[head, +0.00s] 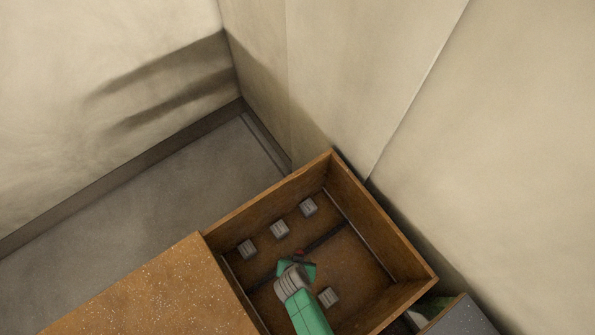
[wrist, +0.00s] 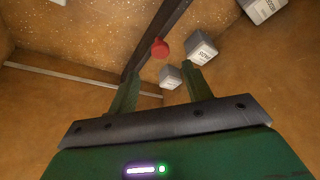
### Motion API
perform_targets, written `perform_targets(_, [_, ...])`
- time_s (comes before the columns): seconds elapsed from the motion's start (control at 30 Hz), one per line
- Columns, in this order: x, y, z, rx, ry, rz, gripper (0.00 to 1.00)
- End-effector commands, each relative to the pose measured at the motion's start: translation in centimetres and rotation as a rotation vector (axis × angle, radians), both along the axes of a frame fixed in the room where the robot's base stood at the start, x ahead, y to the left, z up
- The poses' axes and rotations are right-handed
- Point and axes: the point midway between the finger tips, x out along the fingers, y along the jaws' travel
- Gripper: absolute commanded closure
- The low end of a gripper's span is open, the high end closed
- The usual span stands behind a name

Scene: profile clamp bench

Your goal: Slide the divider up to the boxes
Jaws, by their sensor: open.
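The divider (head: 325,238) is a dark bar across the inside of an open brown bin (head: 408,257); it also shows in the wrist view (wrist: 171,22). A red knob (wrist: 160,48) sits at the divider's middle. Three grey boxes (head: 247,249) (head: 279,228) (head: 308,206) stand in a row on its far side, with a clear gap between. Another grey box (head: 328,297) lies on the near side. My gripper (head: 297,264) is open and empty near the knob. In the wrist view its fingers (wrist: 160,76) are apart, the knob ahead between them; contact is not visible.
Rails (head: 366,232) run along the bin's inner sides. The bin's walls rise around my gripper. A brown speckled surface (head: 150,295) lies at left, and a grey block (head: 465,318) at lower right. Pale walls (head: 480,130) stand close behind the bin.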

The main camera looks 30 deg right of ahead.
Motion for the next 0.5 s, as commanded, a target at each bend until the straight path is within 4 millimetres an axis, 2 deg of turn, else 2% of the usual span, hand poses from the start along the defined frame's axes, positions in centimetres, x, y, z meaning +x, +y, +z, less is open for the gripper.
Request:
perform_targets(0.17, [0.4, -0.3, -1.2, 0.0, -0.001, 0.0, 0.51])
perform_targets(0.5, [2.0, -1.7, -6.8, 0.0, -0.002, -0.001, 0.51])
